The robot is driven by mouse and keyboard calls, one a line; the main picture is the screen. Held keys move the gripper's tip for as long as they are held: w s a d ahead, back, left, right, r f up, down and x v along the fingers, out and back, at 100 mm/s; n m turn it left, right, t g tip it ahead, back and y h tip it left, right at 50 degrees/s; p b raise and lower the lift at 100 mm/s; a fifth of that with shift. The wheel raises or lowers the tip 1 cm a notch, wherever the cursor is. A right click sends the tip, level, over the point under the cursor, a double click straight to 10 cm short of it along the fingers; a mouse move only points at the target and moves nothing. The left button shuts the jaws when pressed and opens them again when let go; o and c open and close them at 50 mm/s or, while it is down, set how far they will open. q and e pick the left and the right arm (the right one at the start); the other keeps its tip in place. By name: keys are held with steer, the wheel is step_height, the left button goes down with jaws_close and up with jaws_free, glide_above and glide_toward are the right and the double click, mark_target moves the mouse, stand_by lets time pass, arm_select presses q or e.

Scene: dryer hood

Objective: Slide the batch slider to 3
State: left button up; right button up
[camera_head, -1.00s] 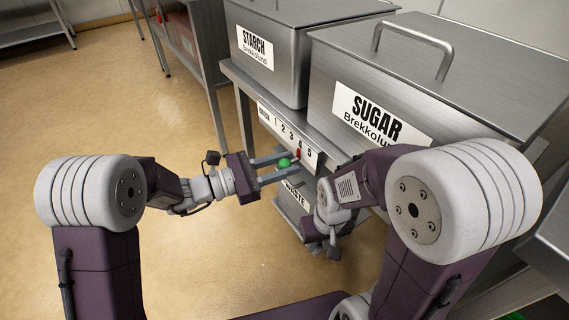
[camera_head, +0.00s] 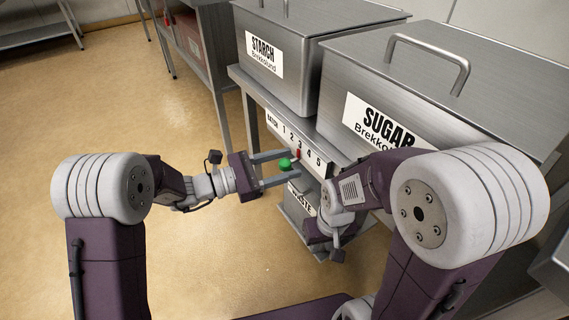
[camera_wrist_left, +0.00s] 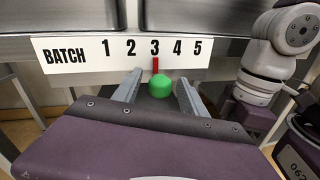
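The batch scale (camera_head: 272,122) is a white strip numbered 1 to 5 on the front of the counter. It also shows in the left wrist view (camera_wrist_left: 83,55). The slider has a green knob (camera_head: 285,164) and a red pointer (camera_head: 297,154). In the left wrist view the pointer (camera_wrist_left: 155,66) stands under the 3, above the knob (camera_wrist_left: 161,87). My left gripper (camera_head: 272,168) is open, with its fingers on either side of the knob; contact is unclear. My right gripper (camera_head: 331,250) hangs low to the right, its finger opening not clear.
Metal bins labelled STARCH (camera_head: 285,60) and SUGAR (camera_head: 440,85) stand on the counter above the scale. A bin labelled WASTE (camera_head: 297,212) stands below, partly hidden by my right arm. Open floor (camera_head: 180,100) lies to the left.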

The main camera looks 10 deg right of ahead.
arm_select(q)
steer(key=s+a+p, duration=0.1)
steer(key=a+p, duration=0.3)
steer(key=a, duration=0.5)
steer(key=shift+s, duration=0.2)
